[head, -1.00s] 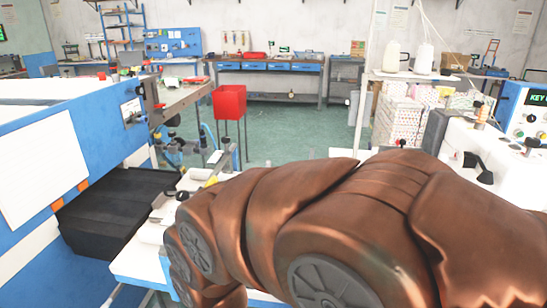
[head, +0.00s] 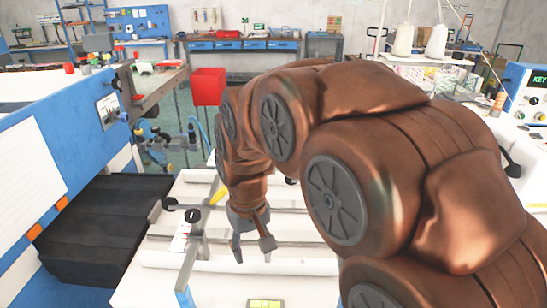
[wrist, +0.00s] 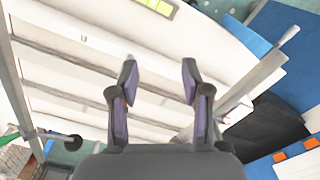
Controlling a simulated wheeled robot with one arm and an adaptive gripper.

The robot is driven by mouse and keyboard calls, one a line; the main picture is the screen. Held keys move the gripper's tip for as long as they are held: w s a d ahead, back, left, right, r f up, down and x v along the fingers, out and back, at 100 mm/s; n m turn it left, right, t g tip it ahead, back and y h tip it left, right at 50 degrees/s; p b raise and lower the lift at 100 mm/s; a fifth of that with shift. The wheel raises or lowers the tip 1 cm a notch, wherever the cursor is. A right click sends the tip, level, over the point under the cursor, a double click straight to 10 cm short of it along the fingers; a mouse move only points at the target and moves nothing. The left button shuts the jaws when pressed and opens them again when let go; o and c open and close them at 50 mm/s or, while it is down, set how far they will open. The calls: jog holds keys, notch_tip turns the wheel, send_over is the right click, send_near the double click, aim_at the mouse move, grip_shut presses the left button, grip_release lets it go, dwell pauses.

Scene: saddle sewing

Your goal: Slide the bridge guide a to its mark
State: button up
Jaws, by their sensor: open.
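My gripper (head: 252,252) points down over the white rail bed (head: 290,262), its two fingers apart with nothing between them. In the wrist view the open fingers (wrist: 158,78) hang over pale parallel rails. A grey cross bar (head: 188,262) with black knobs stands left of my gripper, apart from it. It also shows in the wrist view (wrist: 250,80), right of the fingers. A second grey bar (wrist: 17,85) crosses at the left of the wrist view. I cannot tell which bar is bridge guide a. I cannot make out its mark.
A yellow-green panel (head: 265,303) lies at the near edge of the bed. A black padded block (head: 90,235) and a blue machine (head: 70,150) stand at the left. A red bin (head: 208,86) is behind. My arm hides the right part of the bed.

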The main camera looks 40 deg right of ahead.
jog(key=w+d+r+m+t+p, duration=0.1)
jog(key=w+d, duration=0.5)
jog(key=w, duration=0.3)
jog(key=w+d+r+m+t+p, duration=0.1)
jog(key=w+d, duration=0.4)
jog(key=w, duration=0.4)
jog(key=w+d+f+m+t+h+p, duration=0.2)
jog(key=w+d, duration=1.2)
jog(key=d, duration=0.4)
jog(key=shift+a+p+x, duration=0.2)
jog(key=shift+p+x, duration=1.3)
jog(key=shift+x, duration=2.35)
grip_shut()
